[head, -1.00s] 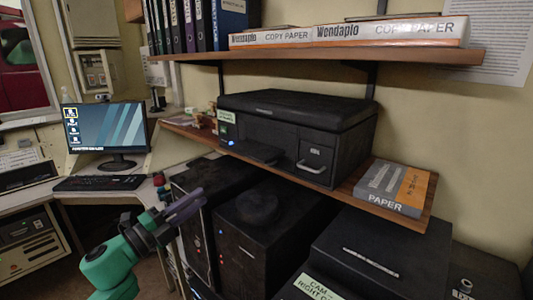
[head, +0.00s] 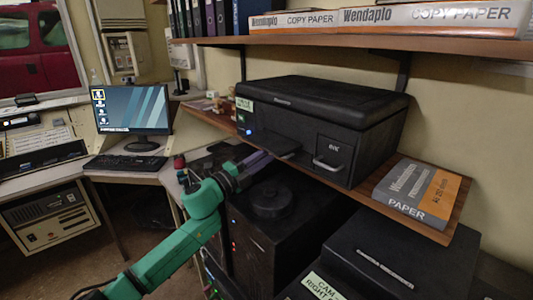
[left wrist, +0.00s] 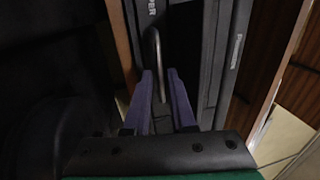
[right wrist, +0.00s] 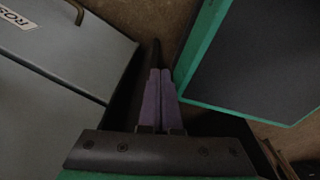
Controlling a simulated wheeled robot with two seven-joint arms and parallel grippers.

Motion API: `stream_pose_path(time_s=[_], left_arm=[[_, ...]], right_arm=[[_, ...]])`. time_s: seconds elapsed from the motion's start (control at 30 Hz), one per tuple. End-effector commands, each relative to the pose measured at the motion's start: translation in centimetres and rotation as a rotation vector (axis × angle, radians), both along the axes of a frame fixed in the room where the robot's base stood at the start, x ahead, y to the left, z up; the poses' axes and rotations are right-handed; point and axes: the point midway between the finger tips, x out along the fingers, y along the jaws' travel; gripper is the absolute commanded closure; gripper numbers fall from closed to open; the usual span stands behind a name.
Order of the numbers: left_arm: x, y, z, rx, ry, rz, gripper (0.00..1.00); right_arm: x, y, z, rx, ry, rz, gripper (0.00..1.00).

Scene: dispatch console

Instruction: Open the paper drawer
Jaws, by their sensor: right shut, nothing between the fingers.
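The black printer (head: 310,103) sits on the lower wooden shelf. Its paper drawer (head: 336,146) is at the right of its front, with a pale metal handle (head: 325,163); the drawer front looks flush with the body. My left gripper (head: 262,159) is near the printer's front, left of the handle. In the left wrist view my left gripper (left wrist: 160,90) is open, and the handle (left wrist: 157,50) lies ahead, its near end showing between the fingers; I cannot tell if they touch. My right gripper (right wrist: 160,85) is shut and empty, out of the head view.
A paper pack (head: 424,190) lies on the shelf right of the printer. Dark cabinets (head: 270,215) stand below the shelf. A monitor (head: 132,112) and keyboard (head: 124,163) are on the desk at left. In the right wrist view a grey cabinet (right wrist: 60,60) is close at left.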

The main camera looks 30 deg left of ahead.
Motion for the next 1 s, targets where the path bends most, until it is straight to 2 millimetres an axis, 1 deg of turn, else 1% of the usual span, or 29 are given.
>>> stream_pose_path(time_s=[0.1,0.3,0.33,0.37,0.4,1.0], left_arm=[[0.63,-0.26,0.18,0.001,0.0,0.0,0.77],[0.67,-0.3,0.06,0.001,0.001,-0.001,0.77],[0.67,-0.3,0.07,0.001,0.001,-0.001,0.8],[0.66,-0.29,0.07,0.001,0.001,-0.001,0.92],[0.66,-0.29,0.08,0.001,0.001,-0.001,1.0],[0.63,-0.3,0.03,0.001,0.001,-0.001,1.0]], right_arm=[[0.0,0.01,0.19,0.0,0.0,0.0,1.0],[0.01,0.02,0.14,0.0,0.0,0.0,1.0],[0.01,0.03,0.14,0.0,0.0,0.0,1.0],[0.01,0.03,0.14,0.0,0.0,0.0,1.0],[0.01,0.03,0.14,0.0,0.0,0.0,1.0],[0.01,0.05,0.14,0.001,-0.001,0.0,1.0]])
